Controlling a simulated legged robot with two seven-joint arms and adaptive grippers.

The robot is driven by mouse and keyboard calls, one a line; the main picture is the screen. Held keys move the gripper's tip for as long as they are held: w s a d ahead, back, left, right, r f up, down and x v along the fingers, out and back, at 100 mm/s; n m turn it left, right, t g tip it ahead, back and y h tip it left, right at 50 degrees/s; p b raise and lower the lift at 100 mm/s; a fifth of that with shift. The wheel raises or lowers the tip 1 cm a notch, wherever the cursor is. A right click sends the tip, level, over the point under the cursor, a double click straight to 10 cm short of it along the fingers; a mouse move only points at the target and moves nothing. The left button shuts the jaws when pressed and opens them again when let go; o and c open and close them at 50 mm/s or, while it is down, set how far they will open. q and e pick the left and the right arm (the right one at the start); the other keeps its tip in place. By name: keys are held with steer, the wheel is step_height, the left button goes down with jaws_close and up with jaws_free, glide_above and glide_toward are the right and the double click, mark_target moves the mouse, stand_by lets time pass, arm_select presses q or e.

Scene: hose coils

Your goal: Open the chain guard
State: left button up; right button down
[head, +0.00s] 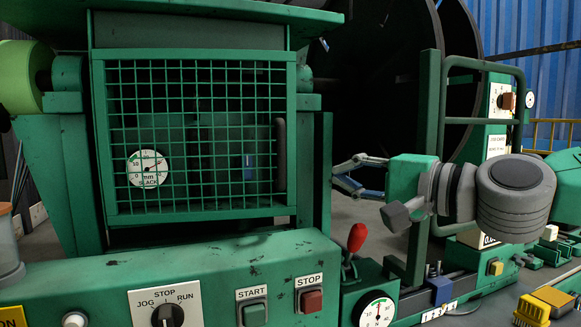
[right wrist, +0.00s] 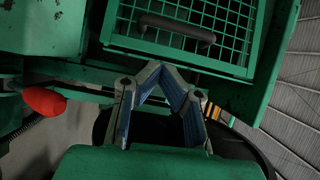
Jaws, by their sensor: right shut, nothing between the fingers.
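The chain guard (head: 200,213) is a green framed mesh panel on the machine in the head view, and it looks closed. A dark upright handle (head: 279,155) is at its right side. In the right wrist view the guard's mesh (right wrist: 225,18) and its handle (right wrist: 176,28) show at the top, turned on their side. My right gripper (head: 337,175) is right of the guard, its fingers pointing left, apart from the handle. In the right wrist view the gripper's fingertips (right wrist: 157,67) come together with nothing between them. My left gripper is not in view.
A green post (head: 323,170) stands between the guard and my right gripper. A red-knobbed lever (head: 357,237) rises below the gripper. The control panel (head: 110,275), with a selector and buttons, runs along the front. A large dark reel (head: 375,75) is behind.

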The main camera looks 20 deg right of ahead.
steer(key=p+x, duration=0.1)
steer(key=x, duration=0.9)
steer(key=shift+a+m, duration=0.15)
steer(key=shift+m, duration=0.15)
steer(key=shift+f, duration=0.1)
